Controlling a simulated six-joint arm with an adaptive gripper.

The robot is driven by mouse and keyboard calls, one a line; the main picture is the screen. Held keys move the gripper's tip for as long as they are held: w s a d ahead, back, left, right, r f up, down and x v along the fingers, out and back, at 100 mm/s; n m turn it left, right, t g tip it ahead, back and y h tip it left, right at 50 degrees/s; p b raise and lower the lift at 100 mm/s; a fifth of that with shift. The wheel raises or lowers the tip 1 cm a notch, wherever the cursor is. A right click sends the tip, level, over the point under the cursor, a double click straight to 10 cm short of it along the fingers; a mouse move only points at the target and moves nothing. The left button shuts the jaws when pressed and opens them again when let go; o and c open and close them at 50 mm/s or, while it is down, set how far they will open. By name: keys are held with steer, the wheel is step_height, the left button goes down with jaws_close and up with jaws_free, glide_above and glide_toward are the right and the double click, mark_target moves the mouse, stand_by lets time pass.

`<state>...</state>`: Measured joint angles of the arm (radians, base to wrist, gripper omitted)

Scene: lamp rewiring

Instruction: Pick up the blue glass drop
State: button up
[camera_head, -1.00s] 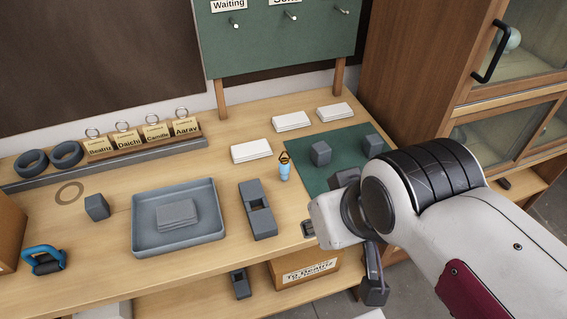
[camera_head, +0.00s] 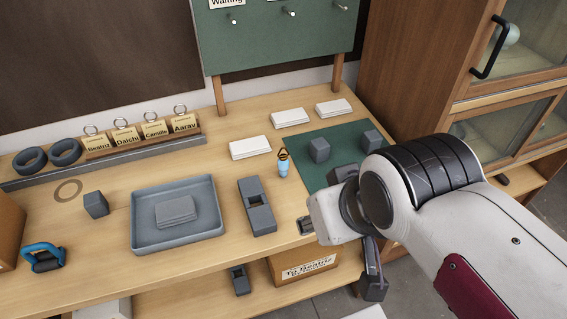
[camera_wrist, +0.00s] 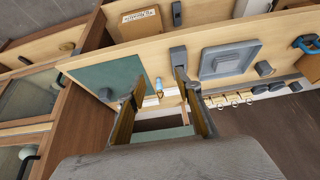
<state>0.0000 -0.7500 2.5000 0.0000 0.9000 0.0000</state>
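The blue glass drop (camera_head: 284,168) is a small light-blue piece with a dark, brass-like loop on top. It stands on the wooden bench by the left edge of the green mat (camera_head: 309,175). In the wrist view the drop (camera_wrist: 159,85) shows in the gap between the fingertips. My gripper (camera_wrist: 160,95) is open, with its two fingers apart and nothing held. The drop lies beyond the fingertips and looks apart from them. In the head view my wrist hides most of the gripper, to the right of the drop.
A grey slotted block (camera_head: 257,206) stands left of the drop, near a grey tray (camera_head: 139,238). White cards (camera_head: 250,148) lie behind the drop. Grey blocks (camera_head: 319,150) stand on the mat. A wooden cabinet (camera_head: 415,75) rises at the right.

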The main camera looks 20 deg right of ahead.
mark_target(283, 162)
steer(key=w+d+f+n+t+h, duration=0.1)
steer(key=w+d+f+t, duration=0.1)
steer(key=w+d, duration=0.6)
steer(key=w+d+f+t+h, duration=0.1)
steer(key=w+d+t+h, duration=0.15)
steer(key=w, duration=0.95)
steer(key=w+a+f+n+t+y, duration=0.1)
steer(key=w+f+y, duration=0.1)
steer(key=f+y, duration=0.1)
steer(key=w+a+f+n+t+y, duration=0.1)
steer(key=w+f+y, duration=0.1)
steer(key=f+y, duration=0.2)
steer(key=w+a+f+n+t+y, duration=0.1)
steer(key=w+f+y, duration=0.1)
steer(key=f, duration=0.3)
steer(key=shift+w+f+t+y, duration=0.15)
steer(key=shift+f+t+y, duration=0.15)
steer(key=shift+y, duration=0.45)
steer(key=shift+s+m+t+y, duration=0.4)
steer(key=shift+s+m+t, duration=0.05)
steer(key=shift+m+t, duration=0.1)
steer(key=shift+s+r+m+t+y, duration=0.1)
steer(key=shift+s+m+t+y, duration=0.2)
steer(key=shift+s+m+t, duration=0.25)
